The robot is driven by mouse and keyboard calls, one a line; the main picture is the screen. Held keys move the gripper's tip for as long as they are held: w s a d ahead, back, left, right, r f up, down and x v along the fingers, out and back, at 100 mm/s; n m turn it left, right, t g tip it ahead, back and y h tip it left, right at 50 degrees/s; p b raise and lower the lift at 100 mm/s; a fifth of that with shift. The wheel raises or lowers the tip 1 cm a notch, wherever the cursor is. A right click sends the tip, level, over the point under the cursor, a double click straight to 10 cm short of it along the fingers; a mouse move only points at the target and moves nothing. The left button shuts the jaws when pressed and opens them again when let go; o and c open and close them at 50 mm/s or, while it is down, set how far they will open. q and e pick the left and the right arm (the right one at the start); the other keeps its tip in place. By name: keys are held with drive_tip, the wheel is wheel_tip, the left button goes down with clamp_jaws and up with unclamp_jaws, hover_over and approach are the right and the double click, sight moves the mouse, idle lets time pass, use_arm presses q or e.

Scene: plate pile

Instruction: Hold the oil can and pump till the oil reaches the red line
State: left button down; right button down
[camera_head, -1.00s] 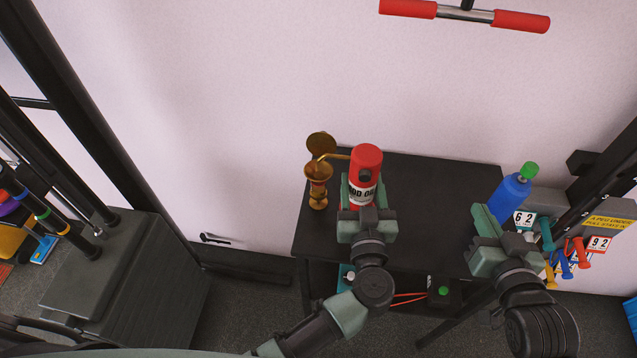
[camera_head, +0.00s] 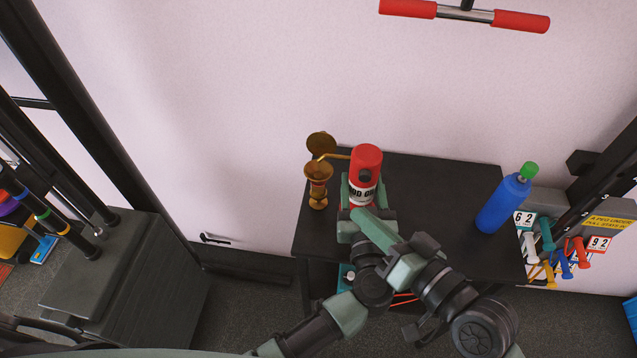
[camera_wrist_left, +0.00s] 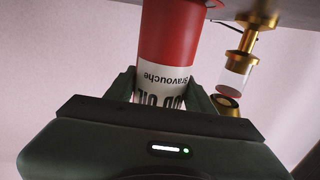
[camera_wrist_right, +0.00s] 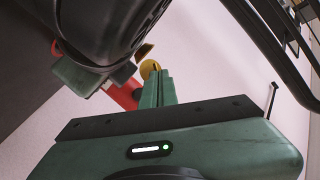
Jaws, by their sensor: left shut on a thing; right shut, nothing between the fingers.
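The red oil can (camera_head: 366,160) with a white label stands upright at the back left of the black table. Its thin brass spout reaches left over the brass cup (camera_head: 318,170). My left gripper (camera_head: 361,190) is shut around the can's body; the left wrist view shows the can (camera_wrist_left: 168,40) between its fingers, upside down. There the cup's glass section (camera_wrist_left: 238,65) looks clear with a red band; I cannot tell the oil level. My right gripper (camera_head: 358,216) is shut and empty, just in front of the can and above my left gripper, partly hiding it.
A blue bottle (camera_head: 503,203) with a green cap stands at the table's (camera_head: 440,190) right end. Dumbbells and number cards are beyond it. The table between can and bottle is clear. A grey box (camera_head: 120,270) stands at left.

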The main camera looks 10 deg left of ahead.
drive_tip(key=shift+w, duration=3.4)
drive_tip(key=shift+s, duration=0.15)
drive_tip(key=shift+s+r, duration=0.1)
drive_tip(key=shift+s, duration=0.25)
drive_tip(key=s, duration=0.6)
idle(2.8)
